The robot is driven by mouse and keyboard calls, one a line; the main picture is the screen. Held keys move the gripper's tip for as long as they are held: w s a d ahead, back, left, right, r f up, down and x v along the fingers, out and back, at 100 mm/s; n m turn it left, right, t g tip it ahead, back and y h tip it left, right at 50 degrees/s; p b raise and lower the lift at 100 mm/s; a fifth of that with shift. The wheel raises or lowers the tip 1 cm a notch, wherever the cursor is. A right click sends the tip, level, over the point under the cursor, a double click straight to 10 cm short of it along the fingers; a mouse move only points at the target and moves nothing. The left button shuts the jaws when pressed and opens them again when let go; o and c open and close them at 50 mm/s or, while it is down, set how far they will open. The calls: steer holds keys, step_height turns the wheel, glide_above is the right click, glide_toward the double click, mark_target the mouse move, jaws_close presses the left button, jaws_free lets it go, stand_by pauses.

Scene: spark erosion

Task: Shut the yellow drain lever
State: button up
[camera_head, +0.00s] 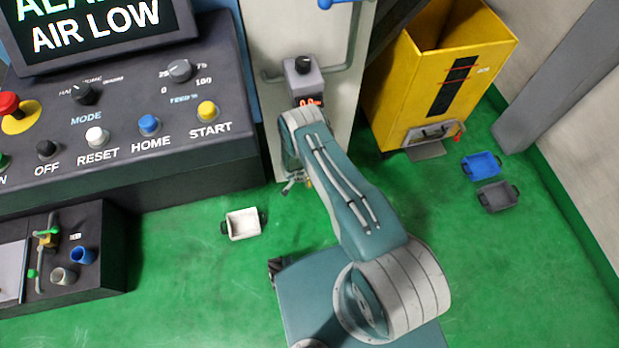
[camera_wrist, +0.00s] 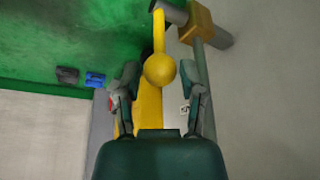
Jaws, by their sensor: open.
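The yellow drain lever (camera_wrist: 158,32) shows in the wrist view as a bar ending in a round yellow knob (camera_wrist: 160,70). Its far end meets a brass-coloured valve body (camera_wrist: 197,20) on a grey pipe (camera_wrist: 204,80). My gripper (camera_wrist: 160,74) is open, with one finger to each side of the knob and a visible gap on both sides. I cannot tell how deep the knob sits between the fingers. In the head view my arm hides most of the gripper, and I cannot make out the lever there.
A yellow bin (camera_head: 435,75) stands right of the grey cabinet (camera_head: 262,60). A blue tray (camera_head: 481,165) and a dark tray (camera_head: 497,196) lie on the green floor. A white tray (camera_head: 243,223) lies left of my arm. A control console (camera_head: 130,175) fills the left.

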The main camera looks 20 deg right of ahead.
steer(key=shift+x, duration=1.3)
jaws_close()
steer(key=shift+d, duration=0.1)
